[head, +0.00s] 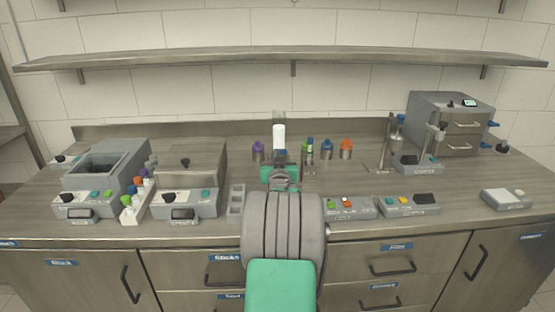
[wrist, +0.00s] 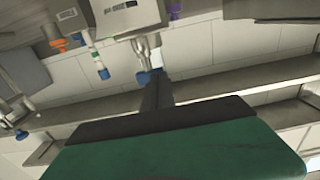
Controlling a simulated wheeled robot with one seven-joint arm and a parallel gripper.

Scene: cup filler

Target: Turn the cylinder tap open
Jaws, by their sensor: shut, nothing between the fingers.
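A white cylinder (head: 279,136) stands upright at the back middle of the counter, its lower part hidden behind my arm. In the wrist view, which is tilted and upside down, a metal fitting (wrist: 145,48) with a blue end (wrist: 143,78) comes from a grey labelled body (wrist: 120,17). This looks like the tap, but I cannot tell for sure. My gripper's dark fingers (wrist: 157,84) are shut and empty, close beside the blue end. Whether they touch it cannot be told.
A green-and-blue vial (head: 310,147) is close by. A shelf (head: 290,61) runs above. A grey button box (head: 349,208) is near the front.

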